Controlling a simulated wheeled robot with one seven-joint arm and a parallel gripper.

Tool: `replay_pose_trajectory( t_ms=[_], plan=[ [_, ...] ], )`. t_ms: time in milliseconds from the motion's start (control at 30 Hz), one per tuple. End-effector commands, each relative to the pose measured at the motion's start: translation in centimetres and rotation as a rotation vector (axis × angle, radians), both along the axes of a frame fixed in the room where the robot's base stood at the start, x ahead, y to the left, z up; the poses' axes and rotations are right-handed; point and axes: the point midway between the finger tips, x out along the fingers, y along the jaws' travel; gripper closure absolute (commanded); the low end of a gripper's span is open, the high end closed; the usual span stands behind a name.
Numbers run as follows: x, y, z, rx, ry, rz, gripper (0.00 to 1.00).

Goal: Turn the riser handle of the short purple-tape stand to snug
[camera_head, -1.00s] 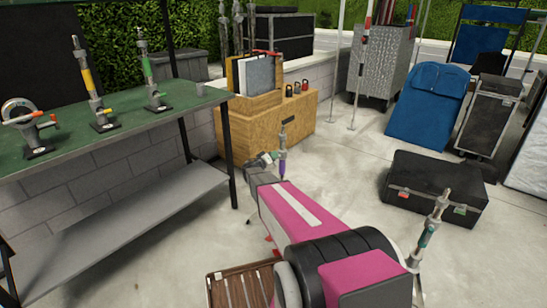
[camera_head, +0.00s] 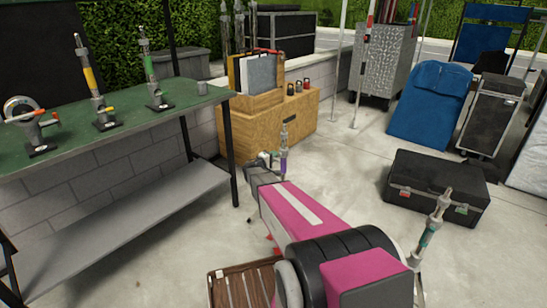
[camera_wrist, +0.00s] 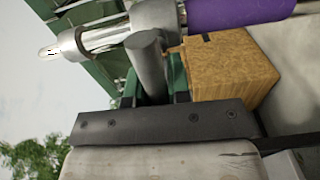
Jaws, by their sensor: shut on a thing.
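The grey riser handle (camera_wrist: 149,60) sticks out from that collar toward my palm. My gripper (camera_wrist: 153,85) is shut on this handle, which lies between the fingers. My gripper also shows at the stand's left side in the head view (camera_head: 266,161). My arm hides the stand's lower part.
A green-topped bench (camera_head: 120,125) with several tools stands left. A wooden crate (camera_head: 270,125) is behind the stand. A black case (camera_head: 435,185) lies on the right, with another stand (camera_head: 430,230) in front. A slatted wooden box (camera_head: 240,283) is near me.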

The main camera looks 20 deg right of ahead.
Motion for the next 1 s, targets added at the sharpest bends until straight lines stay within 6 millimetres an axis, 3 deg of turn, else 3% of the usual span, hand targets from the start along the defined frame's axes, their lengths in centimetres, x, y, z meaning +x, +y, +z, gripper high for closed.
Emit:
replay_pose_trajectory(
  t_ms=[600,633,700,1000],
  plan=[
    [-0.03,0.03,-0.09,-0.023,0.035,0.001,1.0],
    [-0.03,0.03,-0.09,-0.023,0.035,0.001,0.76],
    [-0.02,0.02,-0.09,-0.023,0.034,0.0,0.56],
    [-0.09,0.11,-0.08,-0.023,0.034,0.0,0.56]
  ],
)
